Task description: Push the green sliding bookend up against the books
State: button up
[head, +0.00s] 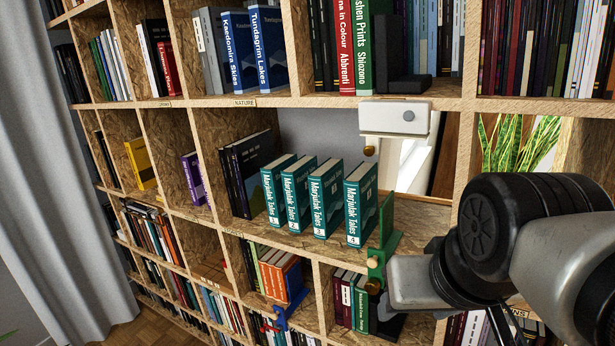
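The green bookend (386,225) stands on the middle shelf, just right of the teal volume 4 (359,205). I cannot tell whether they touch. Its lower part hangs over the shelf's front edge, with a round wooden knob. Teal volumes 1 (275,190), 2 (296,195) and 3 (325,200) stand left of volume 4, slightly spaced. My gripper (390,284) is at the bookend's lower right, by the shelf edge. Its pale body shows beside the knob; its fingers are not clear, so open or shut cannot be told, nor whether it touches the bookend.
Dark books (247,175) lean left of the teal volumes. A white box (394,117) is fixed to the upper shelf edge, above the bookend. A blue bookend (287,312) stands on the shelf below. The shelf right of the green bookend is bare. A plant (515,143) shows at right.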

aim_at(390, 238)
jog(key=k+l+u, duration=0.1)
jog(key=l+u, duration=0.2)
jog(key=u, duration=0.15)
jog(key=k+l+u, duration=0.15)
jog(key=u, duration=0.3)
jog(key=k+l, duration=0.05)
jog(key=l, duration=0.05)
